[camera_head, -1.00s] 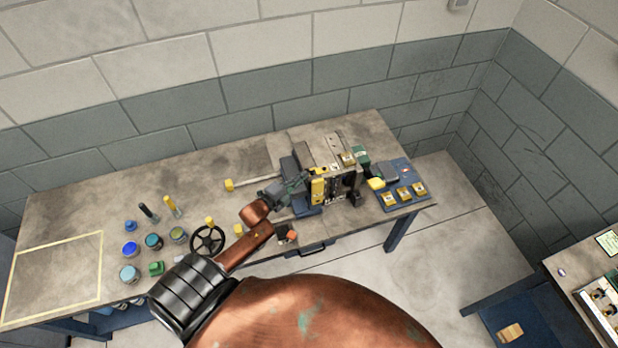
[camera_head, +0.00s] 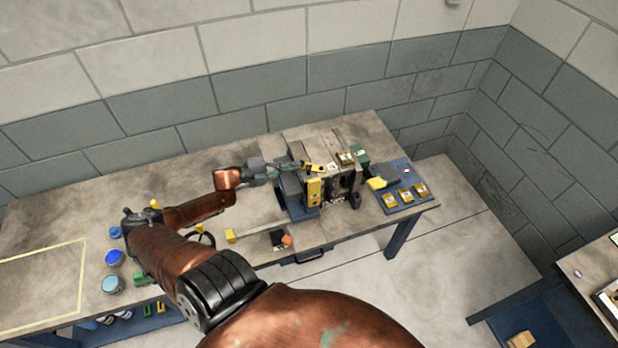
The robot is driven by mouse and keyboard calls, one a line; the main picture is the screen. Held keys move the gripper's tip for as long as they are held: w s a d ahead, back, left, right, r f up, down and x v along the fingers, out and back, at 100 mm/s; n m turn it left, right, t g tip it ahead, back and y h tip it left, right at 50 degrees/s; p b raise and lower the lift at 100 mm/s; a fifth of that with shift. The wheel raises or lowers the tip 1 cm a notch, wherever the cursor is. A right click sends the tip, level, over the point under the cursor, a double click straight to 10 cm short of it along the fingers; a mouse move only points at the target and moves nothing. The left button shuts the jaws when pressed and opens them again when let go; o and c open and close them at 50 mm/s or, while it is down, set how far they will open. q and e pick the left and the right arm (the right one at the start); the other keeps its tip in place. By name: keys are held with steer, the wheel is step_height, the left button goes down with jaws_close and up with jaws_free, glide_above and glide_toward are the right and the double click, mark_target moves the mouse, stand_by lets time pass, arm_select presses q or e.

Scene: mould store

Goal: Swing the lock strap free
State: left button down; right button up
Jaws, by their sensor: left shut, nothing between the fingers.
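The mould (camera_head: 343,180) is a dark metal block standing at the right part of the workbench. A yellow plate (camera_head: 314,191) sits upright on its left front edge, and a small yellow piece (camera_head: 313,168) lies at its top edge. I cannot tell which of these is the lock strap. My left gripper (camera_head: 300,165) is shut and empty, reaching in from the left beside the small yellow piece. I cannot tell whether its fingertips touch it. My right gripper is not in view.
A blue board (camera_head: 396,204) with several yellow-brown blocks lies right of the mould. A yellow-ended bar (camera_head: 256,230) lies in front. Jars such as a blue one (camera_head: 114,258) stand at the left, partly behind my arm. The back of the bench (camera_head: 215,150) is clear.

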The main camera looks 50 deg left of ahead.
mark_target(303, 153)
arm_select(q)
steer(key=w+a+h+b, duration=0.1)
steer(key=w+b, duration=0.1)
steer(key=b, duration=0.1)
steer(key=w+a+m+g+h+b, duration=0.1)
steer(key=w+b, duration=0.1)
steer(key=b, duration=0.1)
steer(key=w+a+m+h+b, duration=0.1)
steer(key=w+a+b, duration=0.1)
steer(key=b, duration=0.1)
steer(key=shift+a+f, duration=0.1)
steer(key=shift+f, duration=0.05)
steer(key=shift+w+a+b, duration=0.15)
steer(key=shift+w+b, duration=1.05)
steer(key=shift+w, duration=0.35)
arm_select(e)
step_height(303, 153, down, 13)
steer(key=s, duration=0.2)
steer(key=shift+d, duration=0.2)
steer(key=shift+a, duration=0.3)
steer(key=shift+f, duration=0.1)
